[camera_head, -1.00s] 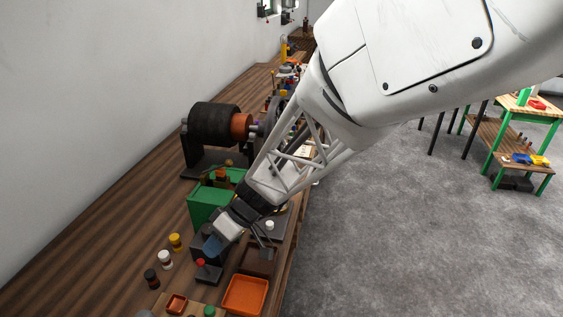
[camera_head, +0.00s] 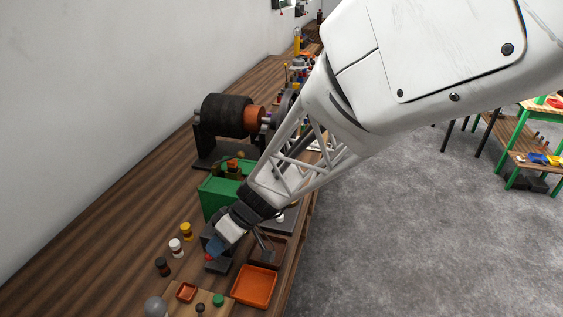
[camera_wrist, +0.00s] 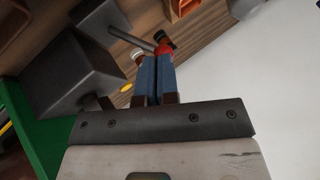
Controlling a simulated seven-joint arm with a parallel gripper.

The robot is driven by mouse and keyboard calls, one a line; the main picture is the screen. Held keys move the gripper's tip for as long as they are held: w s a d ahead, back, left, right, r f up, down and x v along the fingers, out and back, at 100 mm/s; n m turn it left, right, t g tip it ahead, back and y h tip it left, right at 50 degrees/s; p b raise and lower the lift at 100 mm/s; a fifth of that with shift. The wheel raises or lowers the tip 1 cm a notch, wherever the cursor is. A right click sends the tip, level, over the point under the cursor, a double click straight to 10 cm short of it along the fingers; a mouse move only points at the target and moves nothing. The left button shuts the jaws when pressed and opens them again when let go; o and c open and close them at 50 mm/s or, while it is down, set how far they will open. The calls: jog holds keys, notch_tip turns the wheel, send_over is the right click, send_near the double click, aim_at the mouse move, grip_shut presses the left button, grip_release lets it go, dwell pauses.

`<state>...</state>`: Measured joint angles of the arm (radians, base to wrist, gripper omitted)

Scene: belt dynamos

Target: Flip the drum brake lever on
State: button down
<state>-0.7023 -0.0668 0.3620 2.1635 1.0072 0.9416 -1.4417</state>
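A small lever with a red knob (camera_head: 209,258) stands on a dark base (camera_head: 218,266) near the front of the bench; I take it as the brake lever, but no label is readable. In the wrist view its rod ends in a red and black tip (camera_wrist: 164,45). My gripper (camera_head: 215,246) points down at this lever from above. In the wrist view the two blue fingers of my gripper (camera_wrist: 155,62) lie almost together, with a thin gap and nothing seen between them. Their tips are right at the red tip; I cannot tell whether they touch it.
A dark drum (camera_head: 228,115) stands farther back on the bench. A green box (camera_head: 215,195) and a dark box (camera_wrist: 70,65) stand close beside my gripper. An orange tray (camera_head: 254,287) lies in front. White, yellow and black-topped pegs (camera_head: 175,246) stand to the left.

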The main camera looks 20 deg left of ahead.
jog(key=shift+s+f+t, duration=0.35)
jog(key=shift+s+t, duration=0.15)
jog(key=shift+s, duration=0.15)
jog(key=shift+s+f, duration=0.1)
jog(key=shift+f, duration=0.1)
jog(key=shift+w, duration=0.75)
jog(key=shift+w+r, duration=0.1)
jog(key=shift+w, duration=0.05)
jog(key=v, duration=1.4)
jog(key=shift+r, duration=0.35)
jog(key=shift+a, duration=0.1)
